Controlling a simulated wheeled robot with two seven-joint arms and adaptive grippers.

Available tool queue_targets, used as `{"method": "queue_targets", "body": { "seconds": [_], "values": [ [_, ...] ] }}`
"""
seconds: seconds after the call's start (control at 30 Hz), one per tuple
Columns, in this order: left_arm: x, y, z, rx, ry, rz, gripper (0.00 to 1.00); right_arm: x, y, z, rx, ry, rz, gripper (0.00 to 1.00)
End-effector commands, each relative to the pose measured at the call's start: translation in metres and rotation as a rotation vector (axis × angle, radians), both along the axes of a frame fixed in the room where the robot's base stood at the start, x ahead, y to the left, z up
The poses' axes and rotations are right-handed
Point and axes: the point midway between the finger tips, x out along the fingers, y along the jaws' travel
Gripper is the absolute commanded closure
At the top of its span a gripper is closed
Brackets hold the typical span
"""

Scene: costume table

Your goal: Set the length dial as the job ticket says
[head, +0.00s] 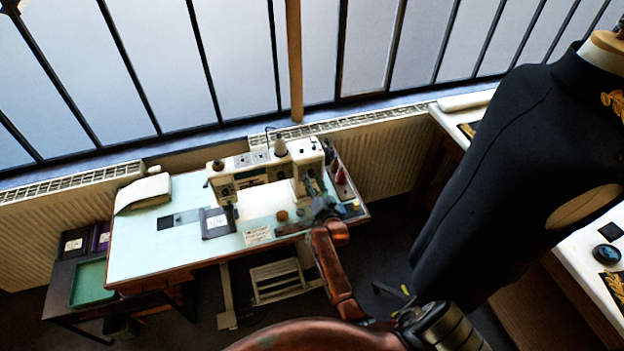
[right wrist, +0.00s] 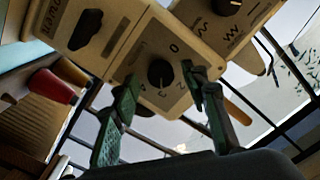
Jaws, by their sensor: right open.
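The cream sewing machine (head: 265,172) stands on the pale table. In the right wrist view its end panel has a black round dial (right wrist: 160,73) with numbers around it, a 0 and a 2 among them; I take this as the length dial. Its pointer setting is too small to read. My right gripper (head: 322,205) is at the machine's right end. In the right wrist view its green fingers (right wrist: 160,78) are open, one on each side of the dial; I cannot tell if they touch it. A white card (head: 257,235), perhaps the job ticket, lies at the table's front, its writing unreadable. My left gripper is out of view.
A second black knob (right wrist: 228,4) with zigzag symbols sits beside the dial panel. A dark garment on a dress form (head: 520,170) stands right of the table. A book (head: 144,193) lies at the table's left.

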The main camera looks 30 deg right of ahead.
Motion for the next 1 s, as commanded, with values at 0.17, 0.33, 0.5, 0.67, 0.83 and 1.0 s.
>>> {"method": "queue_targets", "body": {
  "seconds": [0.17,0.33,0.5,0.67,0.83,1.0],
  "values": [
    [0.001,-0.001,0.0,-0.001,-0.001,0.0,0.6,-0.03,0.007,-0.001,0.002,0.002,0.0,0.59],
    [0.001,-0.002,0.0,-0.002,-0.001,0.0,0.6,-0.053,0.013,-0.001,0.001,0.001,0.0,0.59],
    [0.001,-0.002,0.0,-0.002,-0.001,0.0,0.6,-0.062,0.015,0.0,0.001,0.001,0.001,0.59],
    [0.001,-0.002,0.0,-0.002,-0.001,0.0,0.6,-0.062,0.015,0.0,0.001,0.001,0.001,0.59],
    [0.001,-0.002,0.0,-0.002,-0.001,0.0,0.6,-0.062,0.015,0.0,0.001,0.001,0.001,0.59],
    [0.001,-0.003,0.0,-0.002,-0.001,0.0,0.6,-0.062,0.015,0.0,0.001,0.002,0.0,0.59]
  ]
}}
